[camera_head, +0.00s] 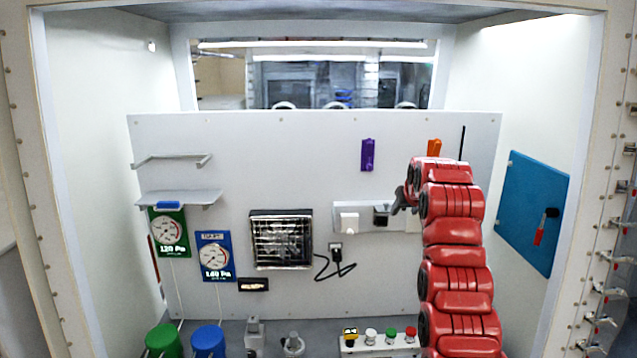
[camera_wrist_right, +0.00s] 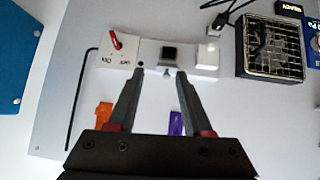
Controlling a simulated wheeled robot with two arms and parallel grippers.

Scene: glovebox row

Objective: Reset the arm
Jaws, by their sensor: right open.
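My right arm (camera_head: 455,260), red and segmented, rises from the lower right of the head view in front of the white back panel (camera_head: 290,150). My right gripper (camera_head: 398,200) is mostly hidden behind its own arm, with a dark finger showing at its left. In the right wrist view the gripper (camera_wrist_right: 160,75) is open, its two grey fingers apart with nothing between them. Beyond the fingertips is a white switch strip (camera_wrist_right: 205,72) with a black socket (camera_wrist_right: 169,53), a white block (camera_wrist_right: 207,54) and a red toggle switch (camera_wrist_right: 116,40). My left gripper is out of view.
Purple (camera_head: 368,155) and orange (camera_head: 434,148) holders are on the panel. A blue door (camera_head: 532,212) with a red handle is on the right wall. A vent (camera_head: 281,239), gauges (camera_head: 170,232) and a shelf (camera_head: 178,197) are further left. Several buttons (camera_head: 391,335) line the bench.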

